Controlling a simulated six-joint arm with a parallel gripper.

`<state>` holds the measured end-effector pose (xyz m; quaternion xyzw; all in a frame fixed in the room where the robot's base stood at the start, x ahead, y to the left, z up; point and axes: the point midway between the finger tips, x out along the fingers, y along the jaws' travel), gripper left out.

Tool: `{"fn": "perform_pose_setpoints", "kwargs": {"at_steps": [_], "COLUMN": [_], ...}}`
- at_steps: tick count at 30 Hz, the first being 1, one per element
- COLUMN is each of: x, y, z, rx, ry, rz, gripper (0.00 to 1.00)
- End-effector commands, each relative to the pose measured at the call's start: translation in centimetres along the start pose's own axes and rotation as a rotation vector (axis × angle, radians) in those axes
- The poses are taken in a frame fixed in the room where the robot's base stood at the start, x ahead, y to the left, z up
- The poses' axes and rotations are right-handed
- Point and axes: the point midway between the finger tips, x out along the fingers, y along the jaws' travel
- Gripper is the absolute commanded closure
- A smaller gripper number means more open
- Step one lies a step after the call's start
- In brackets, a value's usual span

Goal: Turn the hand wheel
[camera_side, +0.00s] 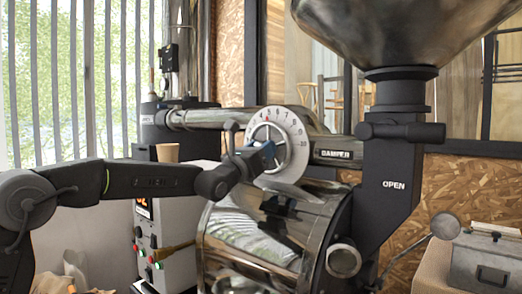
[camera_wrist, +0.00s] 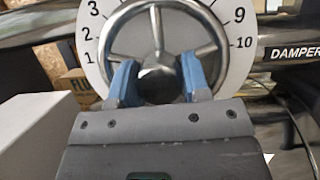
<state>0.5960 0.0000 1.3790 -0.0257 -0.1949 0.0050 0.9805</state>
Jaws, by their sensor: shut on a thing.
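The hand wheel (camera_wrist: 157,28) is a metal ring with spokes and a round dark hub. It sits in front of a white dial (camera_wrist: 238,55) numbered up to 10, beside a "DAMPER" label (camera_wrist: 295,52). In the side view the dial (camera_side: 300,160) is on the roaster's upper pipe, and my gripper partly covers the wheel (camera_side: 262,131). My gripper (camera_wrist: 159,72) has blue fingers, one on each side of the hub, and is shut on the wheel at its middle. It reaches the wheel from the left in the side view (camera_side: 264,152). The exact finger contact is hard to see.
The shiny roaster drum (camera_side: 250,235) lies below the wheel. A hopper (camera_side: 400,30) and a chute marked "OPEN" (camera_side: 392,185) stand to the right. A cardboard box (camera_wrist: 75,88) shows at left.

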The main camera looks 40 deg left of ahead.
Motion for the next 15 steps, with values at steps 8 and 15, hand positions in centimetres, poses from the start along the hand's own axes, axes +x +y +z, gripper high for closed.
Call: {"fn": "perform_pose_setpoints", "kwargs": {"at_steps": [8,15], "x": [0.00,0.01], "y": [0.02,0.04], "z": [0.03,0.05], "rx": [0.054,0.203], "ry": [-0.001,-0.001], "rz": [-0.022,-0.084], "gripper": [0.99,0.99]}}
